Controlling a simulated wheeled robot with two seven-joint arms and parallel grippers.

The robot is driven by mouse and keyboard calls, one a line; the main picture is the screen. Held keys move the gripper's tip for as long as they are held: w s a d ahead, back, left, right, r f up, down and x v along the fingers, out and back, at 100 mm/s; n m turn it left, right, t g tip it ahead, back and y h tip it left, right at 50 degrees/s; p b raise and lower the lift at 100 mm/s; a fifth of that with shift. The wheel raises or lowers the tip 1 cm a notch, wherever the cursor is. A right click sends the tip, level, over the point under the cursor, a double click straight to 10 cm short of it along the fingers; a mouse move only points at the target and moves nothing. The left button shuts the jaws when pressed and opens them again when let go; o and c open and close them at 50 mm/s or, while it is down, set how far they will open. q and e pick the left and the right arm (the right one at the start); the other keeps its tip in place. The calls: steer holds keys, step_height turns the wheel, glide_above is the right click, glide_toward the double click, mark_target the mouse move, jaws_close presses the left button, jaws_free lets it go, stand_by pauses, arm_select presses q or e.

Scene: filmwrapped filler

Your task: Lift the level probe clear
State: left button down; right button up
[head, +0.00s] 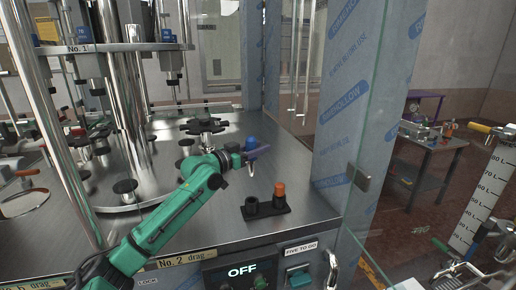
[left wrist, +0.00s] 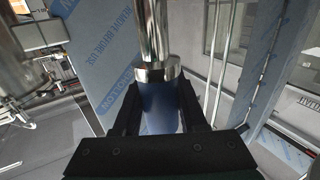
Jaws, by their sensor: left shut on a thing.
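The level probe, as I take it, has a blue cap (head: 251,143) and a thin bright shaft below. My left gripper (head: 258,153) is shut on it and holds it up in the air. In the left wrist view the blue body (left wrist: 160,115) sits between both jaws of my left gripper (left wrist: 160,108), with a shiny metal part beyond it. A black two-socket holder (head: 268,209) stands on the steel deck below. The probe's lower end appears above its open left socket, with a gap between them. My right gripper is not in view.
An orange-capped piece (head: 279,189) stands in the holder's right socket. A clear door panel with blue-printed film (head: 345,100) stands to the right. Steel columns (head: 121,80) and black knobs (head: 125,187) are at the left. The deck (head: 310,205) around the holder is clear.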

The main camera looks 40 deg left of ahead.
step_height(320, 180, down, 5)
steer(key=b, duration=0.5)
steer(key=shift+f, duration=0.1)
